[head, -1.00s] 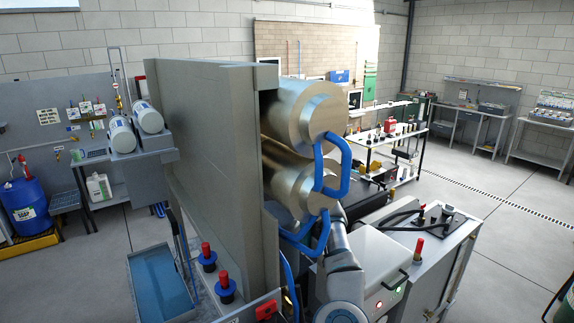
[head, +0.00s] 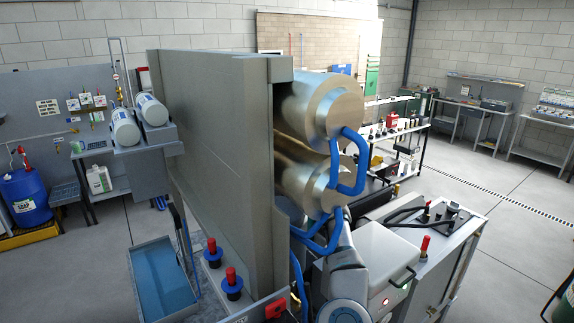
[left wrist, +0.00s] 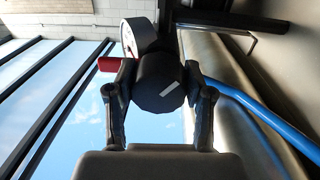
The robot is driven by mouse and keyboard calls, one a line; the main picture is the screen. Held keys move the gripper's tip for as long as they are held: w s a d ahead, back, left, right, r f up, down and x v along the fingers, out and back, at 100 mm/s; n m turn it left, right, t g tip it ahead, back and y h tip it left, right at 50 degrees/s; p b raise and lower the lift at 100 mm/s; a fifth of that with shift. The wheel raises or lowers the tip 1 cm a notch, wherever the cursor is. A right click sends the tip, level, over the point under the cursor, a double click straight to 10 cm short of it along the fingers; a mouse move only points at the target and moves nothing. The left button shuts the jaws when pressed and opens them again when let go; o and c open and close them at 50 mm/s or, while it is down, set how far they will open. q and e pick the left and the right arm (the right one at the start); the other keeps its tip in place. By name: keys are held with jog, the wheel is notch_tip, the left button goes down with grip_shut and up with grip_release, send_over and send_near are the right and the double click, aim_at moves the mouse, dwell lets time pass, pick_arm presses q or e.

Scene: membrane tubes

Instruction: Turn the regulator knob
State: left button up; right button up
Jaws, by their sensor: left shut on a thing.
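The regulator knob (left wrist: 160,84) is a black, rounded cylinder with a white mark on its face. It shows in the left wrist view, between the two fingers of my left gripper (left wrist: 158,74). The left gripper is shut on it, with one dark finger on each side. A round, pale gauge-like part (left wrist: 138,36) sits just behind the knob, partly hidden by it. I cannot make out the knob or the left gripper's fingers in the head view. My right gripper is not in view.
A tall grey panel (head: 215,150) stands close in front, with two large metal cylinders (head: 335,105) and blue hoses (head: 350,165) beside it. A blue tray (head: 160,275) and red-topped valves (head: 232,280) are below. A blue hose (left wrist: 265,115) runs right of the knob.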

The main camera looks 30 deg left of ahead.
pick_arm(q)
jog(key=shift+d+r+n, duration=0.1)
jog(key=shift+n, duration=1.35)
jog(key=shift+r+n, duration=0.1)
jog(key=shift+n, duration=1.35)
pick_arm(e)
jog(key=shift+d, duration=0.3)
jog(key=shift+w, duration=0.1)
pick_arm(q)
jog(key=o, duration=1.2)
jog(key=shift+c, duration=0.2)
jog(key=shift+s+d, duration=0.15)
jog(key=shift+d, duration=0.05)
jog(key=shift+f, duration=0.1)
